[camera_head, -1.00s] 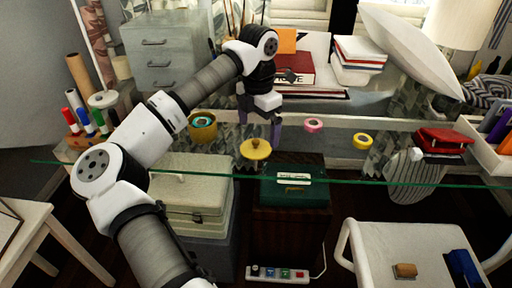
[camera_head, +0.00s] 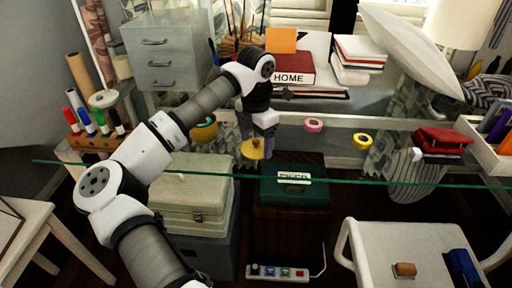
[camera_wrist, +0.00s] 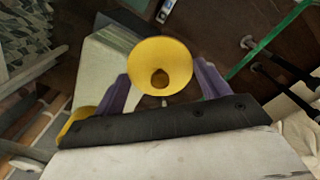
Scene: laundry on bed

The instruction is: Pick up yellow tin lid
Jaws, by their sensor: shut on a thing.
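The yellow tin lid (camera_head: 252,151) is a round yellow disc with a small knob, near the front edge of the glass table. In the wrist view the lid (camera_wrist: 160,66) sits between the two purple fingers with its knob facing the camera. My gripper (camera_head: 258,143) is shut on the lid, with a finger on each side of it in the wrist view (camera_wrist: 163,84). Whether the lid touches the glass or is a little above it, I cannot tell. A yellow tin (camera_head: 204,130) stands to the left, partly hidden behind my arm.
A pink tape roll (camera_head: 314,125) and a yellow tape roll (camera_head: 362,140) lie to the right on the glass. A marker holder (camera_head: 96,141) stands at the left and a red wallet-like object (camera_head: 444,139) at the right. The glass edge (camera_head: 400,184) runs along the front.

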